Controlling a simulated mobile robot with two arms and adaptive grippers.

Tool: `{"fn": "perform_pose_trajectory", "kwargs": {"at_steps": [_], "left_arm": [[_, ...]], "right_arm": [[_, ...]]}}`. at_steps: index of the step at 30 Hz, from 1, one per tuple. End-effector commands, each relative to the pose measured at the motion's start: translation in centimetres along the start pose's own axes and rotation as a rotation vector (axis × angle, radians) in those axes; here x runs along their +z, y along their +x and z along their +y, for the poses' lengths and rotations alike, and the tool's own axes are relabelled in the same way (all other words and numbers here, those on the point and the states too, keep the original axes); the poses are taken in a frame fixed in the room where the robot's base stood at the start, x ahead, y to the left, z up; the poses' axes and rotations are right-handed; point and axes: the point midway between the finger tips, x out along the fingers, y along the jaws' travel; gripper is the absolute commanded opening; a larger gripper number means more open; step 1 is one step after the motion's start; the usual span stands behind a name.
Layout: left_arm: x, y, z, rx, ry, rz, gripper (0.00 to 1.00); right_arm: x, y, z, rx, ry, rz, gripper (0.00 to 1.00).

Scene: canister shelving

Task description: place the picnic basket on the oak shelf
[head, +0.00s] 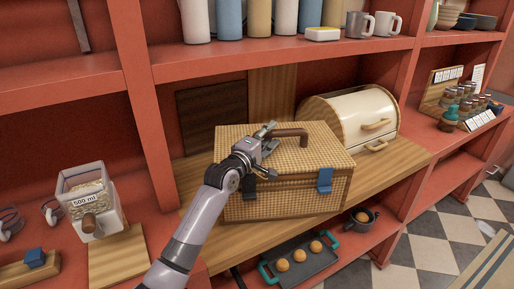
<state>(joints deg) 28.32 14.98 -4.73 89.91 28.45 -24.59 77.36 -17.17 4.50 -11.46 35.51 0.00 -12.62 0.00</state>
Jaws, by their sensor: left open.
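The picnic basket (235,205) is a woven tan box with a brown handle on its lid and blue clasps on its front. It stands upright on the oak shelf (400,162), a light wooden board. My left gripper (272,150) is open over the basket's lid, close to the left end of the handle (291,133). I cannot tell whether it touches the basket. My left arm hides part of the basket's front left. My right gripper is not in view.
A cream bread bin (352,117) stands right behind the basket. A spice rack (462,104) is further right. Below are a dark tray (304,265) with round buns and a dark cup (361,217). A glass dispenser (92,200) stands left. Red uprights (413,75) divide the shelving.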

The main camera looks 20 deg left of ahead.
Motion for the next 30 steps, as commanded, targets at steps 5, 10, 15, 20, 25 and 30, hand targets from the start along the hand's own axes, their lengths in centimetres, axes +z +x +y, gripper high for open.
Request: {"fn": "perform_pose_trajectory", "kwargs": {"at_steps": [5, 10, 15, 20, 25, 30], "left_arm": [[0.0, -3.5, -0.3, 0.001, 0.0, 0.001, 0.4], [0.0, -6.7, -0.3, -0.001, 0.001, 0.0, 0.4], [0.0, -9.0, -0.2, -0.001, 0.001, 0.001, 0.4], [0.0, -10.0, -0.1, -0.001, 0.001, 0.001, 0.4], [0.0, -10.1, 0.0, -0.001, 0.001, 0.001, 0.4], [0.0, -10.1, 0.0, -0.001, 0.001, 0.001, 0.4]], "right_arm": [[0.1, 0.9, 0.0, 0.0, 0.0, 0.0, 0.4], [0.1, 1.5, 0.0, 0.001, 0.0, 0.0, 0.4], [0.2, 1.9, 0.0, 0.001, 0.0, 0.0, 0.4], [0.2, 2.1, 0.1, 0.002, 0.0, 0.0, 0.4], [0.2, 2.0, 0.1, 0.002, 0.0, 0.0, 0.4], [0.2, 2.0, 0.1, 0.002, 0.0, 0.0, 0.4]]}}
